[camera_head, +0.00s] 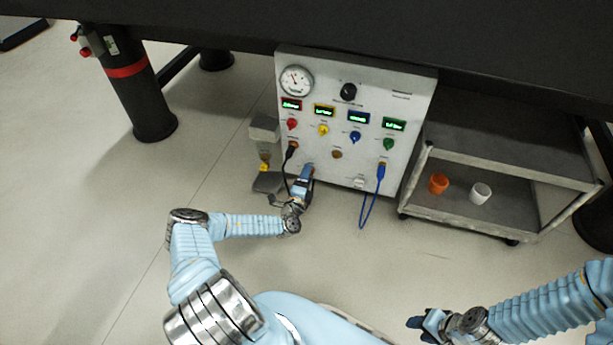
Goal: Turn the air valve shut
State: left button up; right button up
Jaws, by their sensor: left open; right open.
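A grey control panel (410,90) hangs under the dark table, with a round gauge (296,81), a black knob (348,92) and a row of small displays. Below these are red (292,124), yellow (323,130), blue (355,136) and green (388,144) knobs. I cannot tell for certain which part is the air valve. Red-handled fittings (87,46) are on the table leg at the upper left. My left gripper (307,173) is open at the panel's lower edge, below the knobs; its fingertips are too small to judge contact. My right gripper (413,322) is open and empty over the floor.
A black cable (288,165) runs close to my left gripper. A blue cable (364,212) hangs in a loop from the panel. A cart (515,165) at right holds an orange cup (438,184) and a white cup (480,193).

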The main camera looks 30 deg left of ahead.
pick_arm(q)
jog(key=p+v, duration=0.2)
jog(key=v, duration=1.1)
